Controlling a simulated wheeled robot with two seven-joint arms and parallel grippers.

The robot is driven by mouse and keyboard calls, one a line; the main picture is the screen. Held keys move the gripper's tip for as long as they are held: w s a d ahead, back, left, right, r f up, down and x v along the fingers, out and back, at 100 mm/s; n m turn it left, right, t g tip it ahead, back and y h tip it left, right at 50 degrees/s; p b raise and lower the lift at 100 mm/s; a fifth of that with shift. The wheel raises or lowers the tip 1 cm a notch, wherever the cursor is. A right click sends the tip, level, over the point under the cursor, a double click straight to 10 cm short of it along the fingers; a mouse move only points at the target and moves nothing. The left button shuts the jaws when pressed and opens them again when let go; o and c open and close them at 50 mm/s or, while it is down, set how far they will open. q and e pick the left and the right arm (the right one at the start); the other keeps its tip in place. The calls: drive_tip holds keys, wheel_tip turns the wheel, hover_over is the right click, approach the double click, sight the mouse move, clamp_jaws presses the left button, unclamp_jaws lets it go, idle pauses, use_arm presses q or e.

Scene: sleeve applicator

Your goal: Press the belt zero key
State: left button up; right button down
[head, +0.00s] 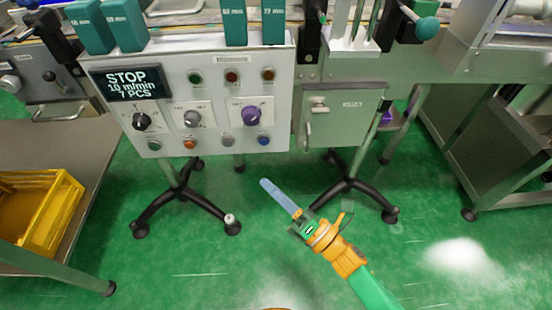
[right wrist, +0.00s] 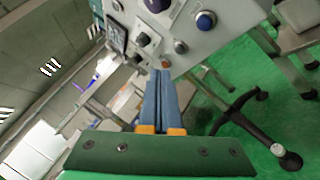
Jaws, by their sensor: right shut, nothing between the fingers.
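The control panel (head: 215,90) is a pale box with a black display (head: 126,83) reading STOP, 10 m/min, 7 PCS. Its bottom row holds a teal button (head: 153,144), an orange-red button (head: 190,144), a grey button (head: 228,141) and a blue button (head: 263,139). The labels are too small to read, so I cannot tell which is the belt zero key. My right gripper (head: 265,184) is shut and empty, its blue fingers below the panel's lower right, apart from it. In the right wrist view its fingertips (right wrist: 160,76) point toward the panel (right wrist: 215,45). My left gripper is not in view.
A grey cabinet (head: 341,117) hangs right of the panel. A yellow crate (head: 62,222) stands at left. Black-footed stands (head: 180,195) rise from the open green floor.

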sight(264, 142)
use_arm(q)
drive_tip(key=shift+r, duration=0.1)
use_arm(e)
drive_tip(key=shift+r, duration=0.1)
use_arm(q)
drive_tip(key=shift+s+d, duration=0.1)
use_arm(e)
drive_tip(key=shift+w, duration=0.1)
use_arm(q)
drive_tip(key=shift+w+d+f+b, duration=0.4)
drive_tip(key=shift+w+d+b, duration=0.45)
drive_tip(key=shift+b, duration=0.1)
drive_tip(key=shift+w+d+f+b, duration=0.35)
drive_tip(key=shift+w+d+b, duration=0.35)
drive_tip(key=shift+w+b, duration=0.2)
use_arm(e)
drive_tip(key=w, duration=0.8)
drive_tip(key=shift+w, duration=0.4)
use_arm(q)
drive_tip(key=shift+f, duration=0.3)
use_arm(e)
drive_tip(key=shift+w, duration=0.4)
